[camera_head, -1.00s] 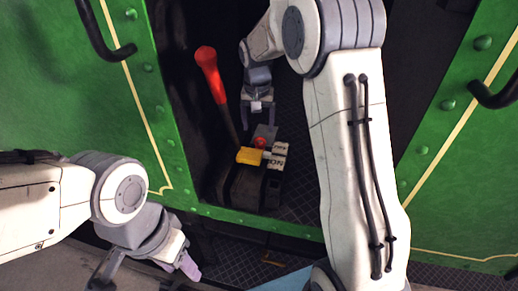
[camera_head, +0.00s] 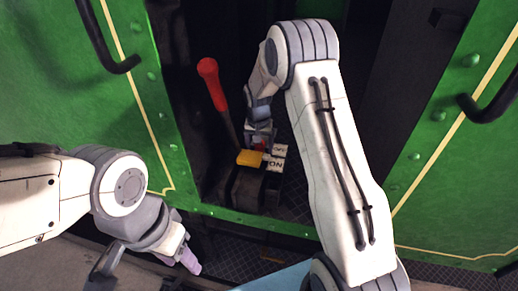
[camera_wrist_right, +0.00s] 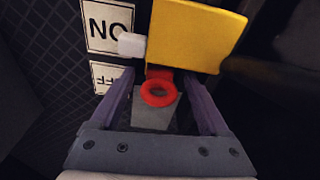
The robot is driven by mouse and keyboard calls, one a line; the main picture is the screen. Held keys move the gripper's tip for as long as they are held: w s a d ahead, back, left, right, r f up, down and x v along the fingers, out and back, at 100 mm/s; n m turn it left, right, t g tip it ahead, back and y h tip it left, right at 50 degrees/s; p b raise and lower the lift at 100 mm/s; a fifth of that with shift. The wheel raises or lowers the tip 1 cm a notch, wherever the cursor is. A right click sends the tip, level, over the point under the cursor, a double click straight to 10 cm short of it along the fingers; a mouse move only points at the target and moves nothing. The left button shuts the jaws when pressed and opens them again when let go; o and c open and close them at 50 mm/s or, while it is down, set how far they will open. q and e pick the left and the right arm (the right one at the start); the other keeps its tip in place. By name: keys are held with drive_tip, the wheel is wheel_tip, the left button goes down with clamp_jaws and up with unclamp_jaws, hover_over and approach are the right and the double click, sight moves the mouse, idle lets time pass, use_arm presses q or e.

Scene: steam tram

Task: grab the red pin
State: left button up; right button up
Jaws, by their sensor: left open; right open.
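The red pin (camera_head: 260,146) has a ring-shaped head. In the right wrist view its red ring (camera_wrist_right: 160,94) shows between the two fingers of my right gripper (camera_wrist_right: 158,88), which are spread with visible space on both sides. A yellow block (camera_head: 250,158) is right beside the pin. The lower part of the pin is hard to make out. My left gripper (camera_head: 147,274) is open and empty at the lower left, away from the box.
A lever with a red handle (camera_head: 209,82) rises left of my right gripper. ON and OFF labels (camera_head: 276,164) sit on the box, with a small white knob (camera_wrist_right: 131,44) near them. Green panels (camera_head: 455,165) with dark handles flank the opening.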

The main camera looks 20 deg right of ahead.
clamp_jaws()
